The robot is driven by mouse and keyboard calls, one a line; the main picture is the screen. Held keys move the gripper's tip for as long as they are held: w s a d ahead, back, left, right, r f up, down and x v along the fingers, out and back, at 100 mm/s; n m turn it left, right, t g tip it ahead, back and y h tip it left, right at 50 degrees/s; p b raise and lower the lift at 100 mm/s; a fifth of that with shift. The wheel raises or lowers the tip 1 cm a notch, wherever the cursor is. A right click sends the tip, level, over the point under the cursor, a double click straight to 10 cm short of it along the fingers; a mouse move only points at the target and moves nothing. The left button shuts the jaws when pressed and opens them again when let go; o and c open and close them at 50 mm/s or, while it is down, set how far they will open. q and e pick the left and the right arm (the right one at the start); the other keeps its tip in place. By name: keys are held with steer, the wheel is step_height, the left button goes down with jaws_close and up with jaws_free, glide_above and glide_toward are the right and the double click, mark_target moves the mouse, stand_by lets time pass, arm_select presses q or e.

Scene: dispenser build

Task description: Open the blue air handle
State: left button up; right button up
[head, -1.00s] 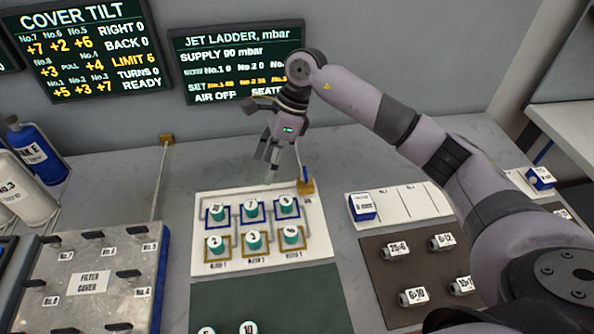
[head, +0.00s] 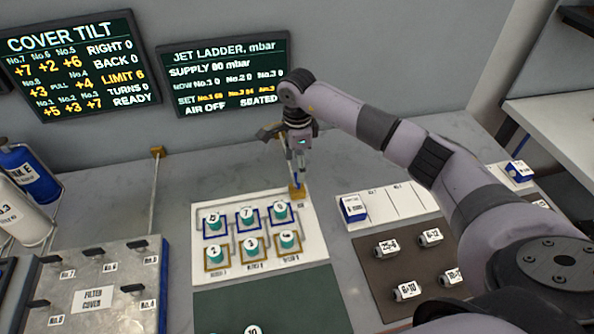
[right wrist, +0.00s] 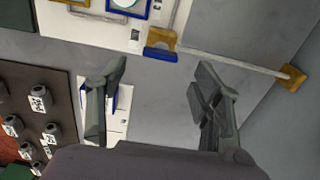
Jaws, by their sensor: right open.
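The blue air handle (head: 297,181) sits on a small brass valve block (head: 297,193) at the back right corner of the white jet board (head: 318,240). In the right wrist view the handle (right wrist: 160,55) is a short blue bar beside the brass block (right wrist: 162,38). My right gripper (head: 300,172) points down over the handle and partly hides it in the head view. In the right wrist view my right gripper (right wrist: 160,72) is open, with the handle beyond the gap between its fingertips and nothing held. I cannot tell whether they touch. My left gripper is not in view.
Several teal numbered jets stand on the board. A pipe (right wrist: 235,62) runs from the valve to a brass wall fitting (right wrist: 292,78). A brown mat (head: 375,282) with labelled parts lies to the right. The filter cover (head: 88,270) is at left. The screen (head: 224,78) reads AIR OFF.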

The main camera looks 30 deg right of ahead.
steer(key=shift+f+p, duration=0.5)
steer(key=shift+f, duration=2.1)
steer(key=shift+c, duration=0.6)
steer(key=c, duration=1)
